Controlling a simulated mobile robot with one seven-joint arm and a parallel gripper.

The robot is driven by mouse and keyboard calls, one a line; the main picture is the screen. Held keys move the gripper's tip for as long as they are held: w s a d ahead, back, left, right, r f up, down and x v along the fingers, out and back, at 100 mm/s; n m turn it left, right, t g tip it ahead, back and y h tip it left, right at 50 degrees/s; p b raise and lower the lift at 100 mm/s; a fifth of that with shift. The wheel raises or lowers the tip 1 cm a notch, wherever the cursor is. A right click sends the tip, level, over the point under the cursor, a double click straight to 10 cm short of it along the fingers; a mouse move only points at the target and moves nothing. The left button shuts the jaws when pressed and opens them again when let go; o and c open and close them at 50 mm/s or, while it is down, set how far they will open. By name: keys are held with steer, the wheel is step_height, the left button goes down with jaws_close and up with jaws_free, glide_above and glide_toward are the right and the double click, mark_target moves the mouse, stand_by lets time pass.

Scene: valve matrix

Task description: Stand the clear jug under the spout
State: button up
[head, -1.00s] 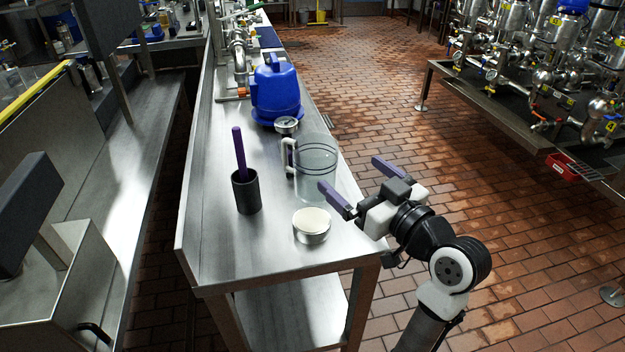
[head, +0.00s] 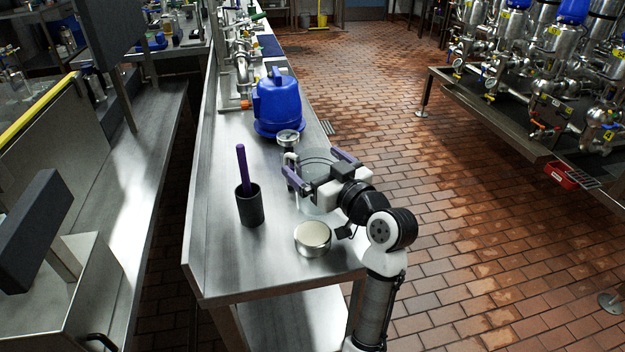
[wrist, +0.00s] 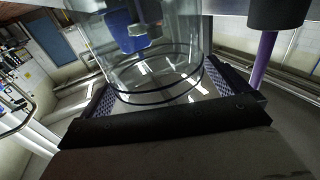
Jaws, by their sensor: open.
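My gripper (head: 320,169) is open, with one purple finger on each side of the jug. In the wrist view, the jug (wrist: 150,72) with its dark rings lies between the open fingers (wrist: 160,88); contact cannot be told. Steel pipework (head: 241,65) rises at the bench's back left, with an orange part (head: 246,103) low down. Which part is the spout is unclear. My gripper and wrist hide part of the jug.
A blue-covered machine (head: 277,103) and a round gauge (head: 287,137) stand behind the jug. A dark cup (head: 249,206) with a purple stick (head: 242,165) is to the left. A round metal tin (head: 312,239) is in front. Bare bench (head: 215,150) lies along the left.

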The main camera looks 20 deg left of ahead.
steer(key=shift+w+a, duration=0.3)
steer(key=shift+a, duration=0.15)
steer(key=c, duration=1.5)
